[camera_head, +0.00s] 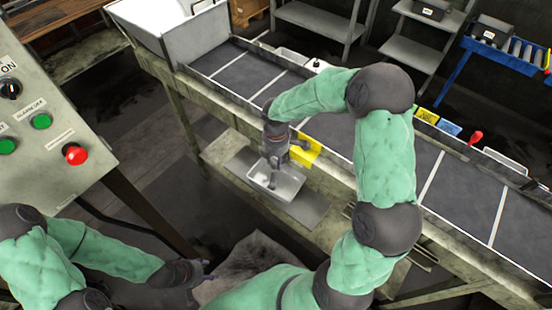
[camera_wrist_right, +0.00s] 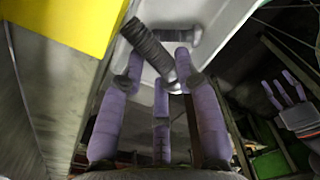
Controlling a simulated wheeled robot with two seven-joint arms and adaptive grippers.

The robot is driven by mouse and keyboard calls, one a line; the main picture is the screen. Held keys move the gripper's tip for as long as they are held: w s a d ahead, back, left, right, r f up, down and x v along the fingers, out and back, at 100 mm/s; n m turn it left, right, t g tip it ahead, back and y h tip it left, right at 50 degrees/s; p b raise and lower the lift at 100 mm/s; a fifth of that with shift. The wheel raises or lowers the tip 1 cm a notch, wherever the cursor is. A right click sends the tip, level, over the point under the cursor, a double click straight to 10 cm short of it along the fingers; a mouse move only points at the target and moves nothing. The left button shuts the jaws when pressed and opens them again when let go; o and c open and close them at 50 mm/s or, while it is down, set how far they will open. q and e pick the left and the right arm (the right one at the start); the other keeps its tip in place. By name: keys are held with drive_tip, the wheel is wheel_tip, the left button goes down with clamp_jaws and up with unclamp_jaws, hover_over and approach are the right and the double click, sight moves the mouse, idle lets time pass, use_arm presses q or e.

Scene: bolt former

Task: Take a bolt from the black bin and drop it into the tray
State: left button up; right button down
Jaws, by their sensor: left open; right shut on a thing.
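My right gripper (camera_head: 276,168) is over the light grey tray (camera_head: 297,184), with its fingers pointing down. In the right wrist view its purple fingers (camera_wrist_right: 160,85) are shut on a dark threaded bolt (camera_wrist_right: 148,47). The bolt is tilted, its thread pointing up and left. The pale tray (camera_wrist_right: 225,18) lies behind it, with a grey bolt-like shape (camera_wrist_right: 188,36) on its floor. My left gripper (camera_head: 206,272) is low at the bottom left, away from the tray; its spread fingers also show in the right wrist view (camera_wrist_right: 287,92). I cannot pick out the task's black bin.
A long dark-topped bench (camera_head: 236,70) runs behind. A control panel (camera_head: 50,120) with buttons stands at left. Dark boxes (camera_head: 490,31) sit on far racks.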

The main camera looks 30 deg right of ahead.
drive_tip(key=c, duration=0.8)
unclamp_jaws()
wheel_tip(320, 180, up, 12)
